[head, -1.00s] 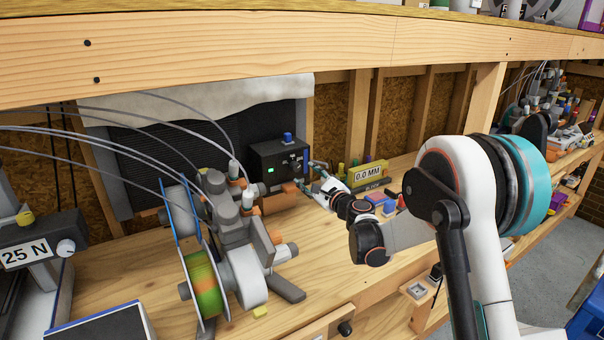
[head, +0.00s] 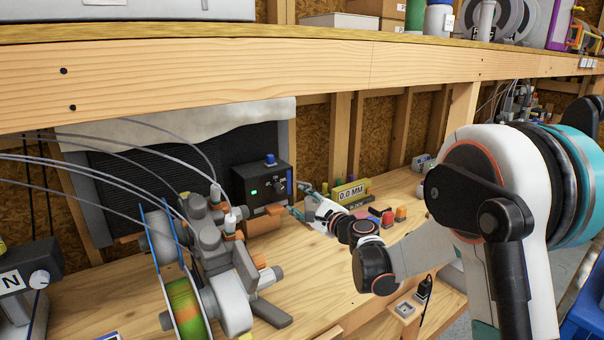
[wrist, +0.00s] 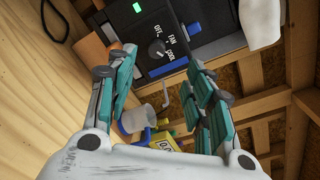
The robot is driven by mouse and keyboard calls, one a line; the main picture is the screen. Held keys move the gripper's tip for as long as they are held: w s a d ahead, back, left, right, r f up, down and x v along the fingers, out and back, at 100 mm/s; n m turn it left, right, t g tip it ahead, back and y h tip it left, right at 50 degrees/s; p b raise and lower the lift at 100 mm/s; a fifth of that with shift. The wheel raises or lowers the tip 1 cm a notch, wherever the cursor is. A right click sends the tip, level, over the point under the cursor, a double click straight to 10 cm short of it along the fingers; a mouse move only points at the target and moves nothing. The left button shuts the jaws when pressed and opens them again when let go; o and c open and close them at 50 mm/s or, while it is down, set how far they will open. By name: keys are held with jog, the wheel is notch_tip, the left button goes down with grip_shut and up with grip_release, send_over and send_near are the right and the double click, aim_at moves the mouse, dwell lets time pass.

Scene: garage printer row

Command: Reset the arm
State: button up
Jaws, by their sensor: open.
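My gripper (head: 304,201) is at the end of my arm, reaching over the bench just right of the black control box (head: 262,187) with its green light and blue button. In the wrist view my gripper (wrist: 160,90) has its two teal-padded fingers spread apart with nothing between them. The control box (wrist: 180,72) fills the area beyond the fingers there, with a knob (wrist: 157,48) marked OFF, FAN and COOK. I cannot tell whether a finger touches the box.
A spool machine (head: 205,270) stands at the left front of the bench. A yellow 0.0 MM block (head: 351,193) and small coloured pieces (head: 380,216) lie right of my gripper. A wooden shelf beam (head: 300,75) crosses above. Bare bench top (head: 315,285) lies in front.

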jog(key=s+d+r+n+g+h, duration=0.1)
jog(key=s+d+r+n+g, duration=0.15)
jog(key=s+n, duration=0.45)
jog(key=s+d+r+n+g+h, duration=0.2)
jog(key=s+d+r+n, duration=0.15)
jog(key=s, duration=0.85)
jog(key=s+d+f+n+g+h, duration=0.1)
jog(key=s+d, duration=0.3)
jog(key=s, duration=0.4)
jog(key=s+d+f+n+h, duration=0.3)
jog(key=s+d+n, duration=0.1)
jog(key=s, duration=0.5)
jog(key=s+d+f+n+g+h, duration=0.1)
jog(key=s+d+f+n+h, duration=0.2)
jog(key=s+d, duration=0.2)
jog(key=s, duration=0.3)
jog(key=shift+s+d+g, duration=0.3)
jog(key=shift+d+g, duration=0.05)
jog(key=shift+d, duration=0.05)
jog(key=shift+n, duration=0.25)
